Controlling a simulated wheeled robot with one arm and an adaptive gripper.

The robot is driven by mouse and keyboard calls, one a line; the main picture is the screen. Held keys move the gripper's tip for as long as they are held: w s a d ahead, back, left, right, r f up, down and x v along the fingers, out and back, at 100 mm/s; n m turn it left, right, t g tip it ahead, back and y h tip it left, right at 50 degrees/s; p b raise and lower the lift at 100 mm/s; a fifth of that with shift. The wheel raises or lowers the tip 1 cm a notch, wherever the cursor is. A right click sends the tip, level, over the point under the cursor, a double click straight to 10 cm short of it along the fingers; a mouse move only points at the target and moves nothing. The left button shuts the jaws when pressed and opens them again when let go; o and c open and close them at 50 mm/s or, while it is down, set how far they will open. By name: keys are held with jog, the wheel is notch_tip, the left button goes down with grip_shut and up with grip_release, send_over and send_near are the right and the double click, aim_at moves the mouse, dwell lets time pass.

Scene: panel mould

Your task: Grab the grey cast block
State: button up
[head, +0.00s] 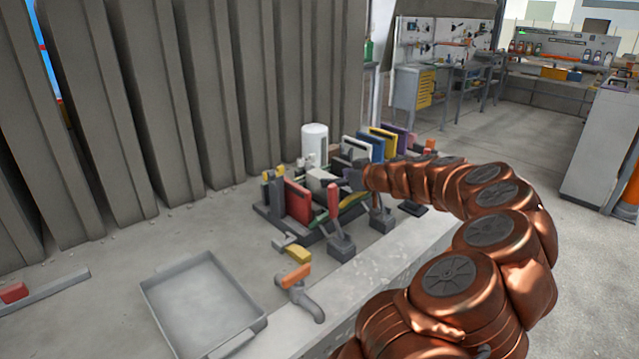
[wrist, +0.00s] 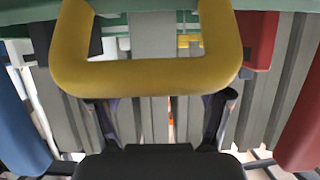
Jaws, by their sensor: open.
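A pale grey block (head: 318,180) shows among the coloured pieces in the dark rack; I cannot tell for certain that it is the cast block. My gripper (head: 350,178) is at the rack, just right of that block, and is partly hidden by the clutter. In the wrist view my gripper (wrist: 160,112) has its two dark fingers spread apart, with nothing held between them. A yellow loop-shaped handle (wrist: 145,73) fills the view just beyond the fingertips. A grey upright face (wrist: 152,35) shows through the loop; I cannot tell what it belongs to.
The rack (head: 275,215) holds a red piece (head: 298,202) and blue and yellow pieces. A red-handled tool (head: 334,200) stands in front. A white cylinder (head: 315,145) is behind. An empty grey tray (head: 205,305) lies front left. Tall grey panels (head: 200,90) line the back.

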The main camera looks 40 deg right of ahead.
aim_at(324, 176)
jog(key=x, duration=0.2)
jog(key=p+x, duration=0.1)
jog(key=shift+w+d+r, duration=0.1)
jog(key=shift+w+d, duration=0.2)
jog(key=shift+w+f, duration=0.3)
jog(key=shift+w, duration=0.35)
jog(key=c, duration=1.4)
grip_shut()
jog(key=shift+r, duration=0.1)
